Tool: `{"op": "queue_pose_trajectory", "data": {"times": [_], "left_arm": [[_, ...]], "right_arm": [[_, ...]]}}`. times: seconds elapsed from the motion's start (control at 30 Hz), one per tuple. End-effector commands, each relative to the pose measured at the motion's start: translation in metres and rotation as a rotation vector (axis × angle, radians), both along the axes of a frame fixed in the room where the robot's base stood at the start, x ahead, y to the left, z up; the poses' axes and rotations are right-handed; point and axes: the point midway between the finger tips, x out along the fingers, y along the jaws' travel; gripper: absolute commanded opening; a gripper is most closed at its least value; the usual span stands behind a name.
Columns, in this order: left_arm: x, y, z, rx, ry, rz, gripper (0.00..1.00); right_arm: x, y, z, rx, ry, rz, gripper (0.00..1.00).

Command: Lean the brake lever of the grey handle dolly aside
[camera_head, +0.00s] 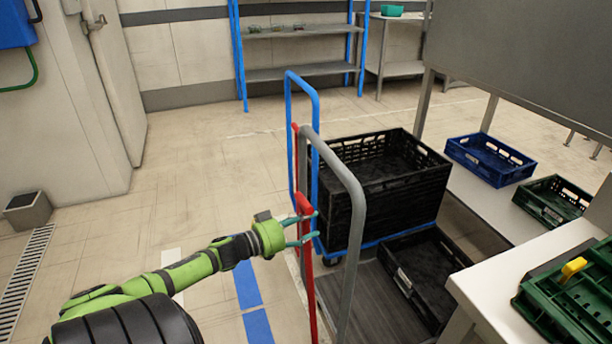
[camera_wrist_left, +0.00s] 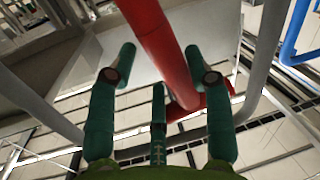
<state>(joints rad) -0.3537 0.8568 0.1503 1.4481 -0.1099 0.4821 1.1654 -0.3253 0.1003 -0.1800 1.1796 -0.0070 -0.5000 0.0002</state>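The grey handle dolly has a tall grey tube handle (camera_head: 357,205) and a dark ribbed deck (camera_head: 350,302). Its red brake lever (camera_head: 308,275) stands nearly upright beside the handle's left post. My left gripper (camera_head: 316,226) is at the lever's upper part, with its teal fingers spread. In the left wrist view the red lever (camera_wrist_left: 162,45) runs between the outer fingers of the gripper (camera_wrist_left: 168,70), and the fingers are not closed on it. Whether any finger touches it I cannot tell. My right gripper is out of view.
A blue handle dolly (camera_head: 317,105) stands just behind, carrying stacked black crates (camera_head: 400,205). A black crate (camera_head: 412,262) lies low at the right of the grey dolly. A white table (camera_head: 530,265) with green crates (camera_head: 575,300) is at right.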

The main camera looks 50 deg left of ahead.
Motion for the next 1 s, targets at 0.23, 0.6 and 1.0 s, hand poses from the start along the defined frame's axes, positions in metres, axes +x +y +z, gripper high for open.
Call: {"op": "queue_pose_trajectory", "data": {"times": [0.23,0.6,1.0], "left_arm": [[-0.004,-0.001,0.001,-0.002,0.002,-0.004,0.47],[-0.03,0.005,0.002,-0.001,0.003,-0.003,0.47],[-0.057,0.011,0.003,-0.002,0.001,0.0,0.47]], "right_arm": [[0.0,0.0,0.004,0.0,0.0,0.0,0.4],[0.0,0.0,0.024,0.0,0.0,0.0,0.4],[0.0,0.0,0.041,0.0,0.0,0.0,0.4]]}}
